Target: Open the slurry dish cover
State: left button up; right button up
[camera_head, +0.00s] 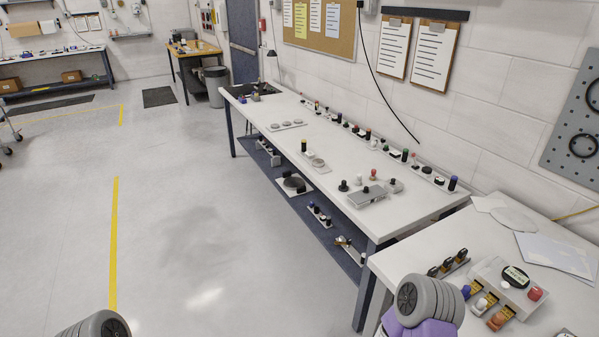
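No label marks out the slurry dish cover, and I cannot tell for sure which thing it is. A small round grey dish-like piece (317,163) sits on a white plate on the long workbench, beside a black and yellow upright piece (304,146). Farther back, a white plate holds several flat round discs (287,125). Whether any of these is a closed cover is too small to tell. Grey ribbed links of my arms show at the bottom left and bottom right edges. Neither of my grippers is visible.
The long white workbench (262,112) carries a grey box with knobs (367,197) near its front end and a row of small bottles along the wall. A nearer table (425,247) holds a control box (507,283). The floor (200,215) to the left is clear.

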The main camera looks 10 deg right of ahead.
aim_at(365, 195)
jog(key=u, duration=0.55)
jog(key=i, duration=1.75)
jog(key=z, duration=0.2)
